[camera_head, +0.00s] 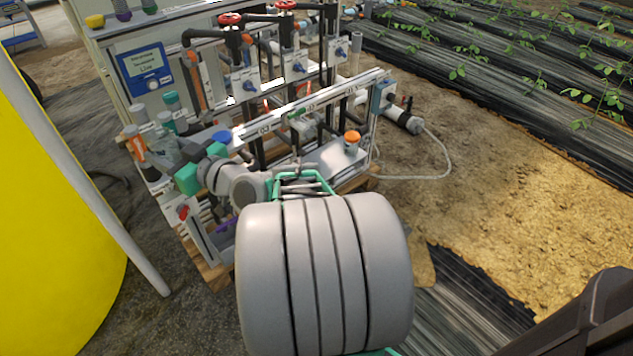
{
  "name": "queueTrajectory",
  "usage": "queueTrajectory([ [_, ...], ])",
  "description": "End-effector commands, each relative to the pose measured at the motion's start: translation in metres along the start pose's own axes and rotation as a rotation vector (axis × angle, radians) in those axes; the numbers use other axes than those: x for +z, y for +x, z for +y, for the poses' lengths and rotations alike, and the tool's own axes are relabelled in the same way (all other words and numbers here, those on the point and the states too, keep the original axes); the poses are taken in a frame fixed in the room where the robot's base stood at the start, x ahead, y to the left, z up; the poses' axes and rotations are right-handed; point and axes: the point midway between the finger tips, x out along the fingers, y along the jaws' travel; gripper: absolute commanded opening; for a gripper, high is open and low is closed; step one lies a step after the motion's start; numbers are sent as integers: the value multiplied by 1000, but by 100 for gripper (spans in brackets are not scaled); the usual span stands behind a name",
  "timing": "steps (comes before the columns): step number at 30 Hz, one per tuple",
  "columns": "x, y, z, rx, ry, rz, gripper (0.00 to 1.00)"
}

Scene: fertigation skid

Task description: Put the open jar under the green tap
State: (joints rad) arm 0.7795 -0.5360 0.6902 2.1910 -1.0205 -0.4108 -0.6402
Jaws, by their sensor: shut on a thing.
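My gripper (184,160), with teal parts at the wrist, reaches to the left at the near left corner of the skid. It is shut on a clear, glassy thing (166,150), which looks like the open jar. Its mouth and contents are too small to make out. A small green fitting (297,119) under the labelled white rail (340,92) looks like the green tap. It is right of my gripper, with a clear gap between them. The spot below it is partly hidden by pipes and my arm.
An orange-capped bottle (352,142) stands at the skid's right. Capped tubes (174,106) stand at the left, below a blue display panel (146,67). Red-handled valves (230,20) and dark pipes rise behind the rail. A yellow tank (50,210) stands at far left.

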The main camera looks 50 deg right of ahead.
Motion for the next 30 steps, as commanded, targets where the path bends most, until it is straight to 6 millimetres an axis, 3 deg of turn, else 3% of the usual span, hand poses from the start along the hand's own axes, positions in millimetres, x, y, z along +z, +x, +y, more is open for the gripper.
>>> queueTrajectory([
  [1, 18, 0, 30, 53, 11, -6, 7],
  [6, 68, -12, 128, 244, 22, -5, 7],
  [9, 97, -28, 174, 346, 26, -4, 7],
  [14, 146, -59, 235, 498, 33, -4, 7],
  [18, 206, -104, 288, 662, 44, -6, 7],
  [21, 248, -139, 318, 777, 49, -4, 7],
  [24, 280, -167, 335, 864, 50, -2, 7],
  [27, 298, -184, 343, 914, 48, -1, 7],
  [30, 304, -188, 346, 932, 47, 1, 7],
])
